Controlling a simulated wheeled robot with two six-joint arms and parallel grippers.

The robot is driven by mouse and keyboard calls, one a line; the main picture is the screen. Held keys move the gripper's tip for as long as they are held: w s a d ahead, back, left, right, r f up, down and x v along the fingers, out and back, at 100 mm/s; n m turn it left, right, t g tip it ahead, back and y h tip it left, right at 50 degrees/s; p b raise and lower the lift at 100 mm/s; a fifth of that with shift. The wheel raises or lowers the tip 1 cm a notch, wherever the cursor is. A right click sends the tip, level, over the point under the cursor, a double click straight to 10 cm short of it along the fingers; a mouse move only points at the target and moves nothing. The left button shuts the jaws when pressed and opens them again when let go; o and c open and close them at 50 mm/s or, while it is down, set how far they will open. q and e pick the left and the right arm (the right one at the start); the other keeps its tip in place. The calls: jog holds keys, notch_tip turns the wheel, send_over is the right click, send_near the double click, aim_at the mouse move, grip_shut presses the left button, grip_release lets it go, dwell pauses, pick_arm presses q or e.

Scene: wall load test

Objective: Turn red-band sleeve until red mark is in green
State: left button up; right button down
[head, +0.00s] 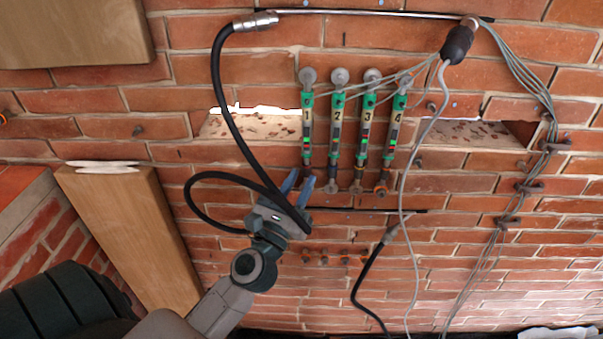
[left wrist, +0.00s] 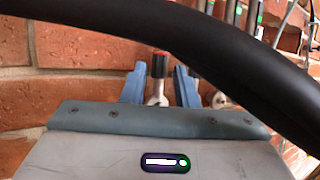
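Several upright green cylinders numbered 1 to 4 hang side by side on the brick wall in the head view. Cylinder 1 (head: 307,112) is leftmost. My left gripper (head: 298,182) is at its lower end. In the left wrist view, a dark sleeve with a red band (left wrist: 158,65) stands above a silver eye end, between the two blue fingers (left wrist: 160,88). The fingers are open, with a visible gap on each side of the sleeve. My right gripper is not in view.
A black hose (head: 220,95) hangs from the upper bar to my left gripper and crosses close in the left wrist view (left wrist: 235,60). Grey cables (head: 520,75) run down the right side. Wooden beams (head: 130,235) stand at the left. Cylinder 2 (head: 336,120) is close beside cylinder 1.

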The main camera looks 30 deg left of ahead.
pick_arm(q)
jog(key=shift+w+r, duration=0.25)
jog(key=shift+w, duration=0.3)
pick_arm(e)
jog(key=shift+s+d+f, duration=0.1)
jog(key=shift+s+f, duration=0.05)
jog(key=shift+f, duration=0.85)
pick_arm(q)
grip_shut()
jog(key=shift+y, duration=0.4)
